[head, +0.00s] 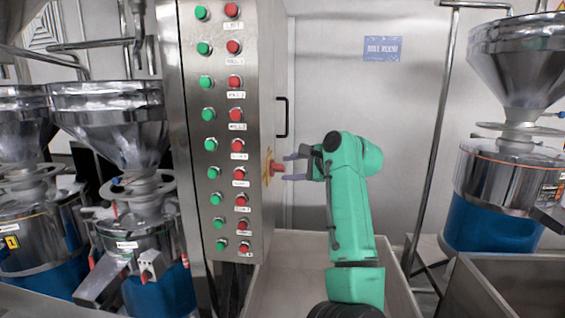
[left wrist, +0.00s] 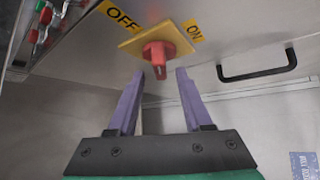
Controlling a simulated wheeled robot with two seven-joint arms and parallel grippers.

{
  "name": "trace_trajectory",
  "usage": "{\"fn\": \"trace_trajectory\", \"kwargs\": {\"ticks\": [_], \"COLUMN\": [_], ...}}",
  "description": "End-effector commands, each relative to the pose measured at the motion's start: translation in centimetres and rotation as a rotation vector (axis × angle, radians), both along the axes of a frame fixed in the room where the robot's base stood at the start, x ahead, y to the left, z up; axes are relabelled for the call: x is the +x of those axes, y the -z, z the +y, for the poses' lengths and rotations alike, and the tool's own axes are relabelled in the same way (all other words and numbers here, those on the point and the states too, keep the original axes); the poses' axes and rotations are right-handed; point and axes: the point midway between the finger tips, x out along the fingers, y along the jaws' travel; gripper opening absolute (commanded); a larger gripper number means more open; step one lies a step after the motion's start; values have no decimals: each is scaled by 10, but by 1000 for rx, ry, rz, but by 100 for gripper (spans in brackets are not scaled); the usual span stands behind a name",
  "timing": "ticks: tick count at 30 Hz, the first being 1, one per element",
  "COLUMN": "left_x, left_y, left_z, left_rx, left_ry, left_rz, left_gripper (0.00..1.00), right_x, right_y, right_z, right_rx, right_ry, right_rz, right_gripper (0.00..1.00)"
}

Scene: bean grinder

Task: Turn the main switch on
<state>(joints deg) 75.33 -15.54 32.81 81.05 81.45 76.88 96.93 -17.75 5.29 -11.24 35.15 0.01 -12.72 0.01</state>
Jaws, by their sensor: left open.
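The main switch is a red rotary knob (left wrist: 158,55) on a yellow plate (left wrist: 181,38) marked OFF at left and ON at right in the left wrist view. In the head view the red knob (head: 277,168) sticks out from the right side of the steel control cabinet (head: 263,120). My left gripper (head: 290,167), on a green arm, is open with its purple fingers pointing at the knob. In the left wrist view its fingertips (left wrist: 163,75) lie on either side of the knob's lower part, with gaps visible. I cannot tell which label the knob points to. My right gripper is not in view.
The cabinet front carries columns of green buttons (head: 208,113) and red buttons (head: 236,113). A black handle (head: 283,117) sits on the cabinet side above the knob. Steel grinders with blue bases stand left (head: 110,120) and right (head: 495,180). A steel trough (head: 290,280) lies below.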

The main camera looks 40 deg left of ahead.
Motion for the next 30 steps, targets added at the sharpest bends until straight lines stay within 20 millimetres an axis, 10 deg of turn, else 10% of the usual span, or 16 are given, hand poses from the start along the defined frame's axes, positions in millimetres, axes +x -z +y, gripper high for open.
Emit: {"fn": "trace_trajectory", "kwargs": {"ticks": [14, 18, 30], "left_x": [2, 2, 3], "left_y": [12, 12, 10], "left_z": [33, 33, 33], "left_rx": [0, 1, -21], "left_ry": [1, 0, 2], "left_rz": [-1, 0, 29], "left_gripper": [50, 0, 0], "right_x": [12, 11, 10], "right_y": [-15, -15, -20], "right_z": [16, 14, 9], "right_rx": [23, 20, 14], "right_ry": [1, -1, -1], "right_rz": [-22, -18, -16], "right_gripper": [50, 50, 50]}}
